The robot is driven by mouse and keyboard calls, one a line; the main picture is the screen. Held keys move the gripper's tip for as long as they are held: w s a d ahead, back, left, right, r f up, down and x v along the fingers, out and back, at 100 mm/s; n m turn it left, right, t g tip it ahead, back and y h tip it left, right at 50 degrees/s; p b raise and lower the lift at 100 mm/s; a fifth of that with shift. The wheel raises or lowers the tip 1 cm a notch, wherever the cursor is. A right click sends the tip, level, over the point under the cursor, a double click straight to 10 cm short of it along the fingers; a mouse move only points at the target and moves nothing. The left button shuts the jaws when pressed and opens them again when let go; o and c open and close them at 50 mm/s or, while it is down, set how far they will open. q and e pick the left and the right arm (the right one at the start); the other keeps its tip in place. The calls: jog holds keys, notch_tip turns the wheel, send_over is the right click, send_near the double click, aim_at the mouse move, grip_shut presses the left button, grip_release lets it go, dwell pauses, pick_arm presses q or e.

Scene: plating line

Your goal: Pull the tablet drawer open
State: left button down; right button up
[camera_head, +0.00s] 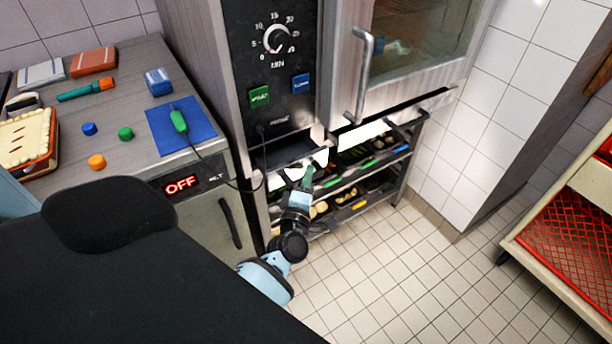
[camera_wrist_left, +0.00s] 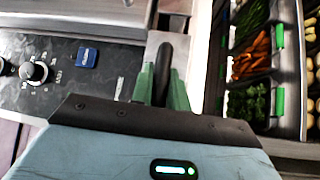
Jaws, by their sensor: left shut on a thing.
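My left gripper (camera_head: 306,178) reaches in from below, under the oven's control panel, with its green fingertips at the front of the tablet drawer (camera_head: 288,152). In the left wrist view, the gripper's green fingers (camera_wrist_left: 162,88) are closed on either side of a dark upright handle (camera_wrist_left: 165,58) on a pale metal drawer front (camera_wrist_left: 153,46). The drawer is a dark narrow space below the panel in the head view; the gripper partly hides its front, and how far it stands out is unclear. My right gripper is not in view.
The oven door handle (camera_head: 363,75) is above right. A rack of food bins (camera_head: 370,170) is below the oven. A cart with a red crate (camera_head: 570,235) stands right.

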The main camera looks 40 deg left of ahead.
pick_arm(q)
jog(key=d, duration=0.1)
jog(key=s+d, duration=0.1)
jog(key=d, duration=0.1)
jog(key=shift+s+d, duration=0.2)
jog(key=shift+d, duration=0.05)
jog(key=c, duration=1.4)
grip_release()
jog(key=shift+o, duration=0.2)
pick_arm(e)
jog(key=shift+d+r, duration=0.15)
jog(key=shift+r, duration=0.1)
pick_arm(q)
jog(key=shift+s+d, duration=0.1)
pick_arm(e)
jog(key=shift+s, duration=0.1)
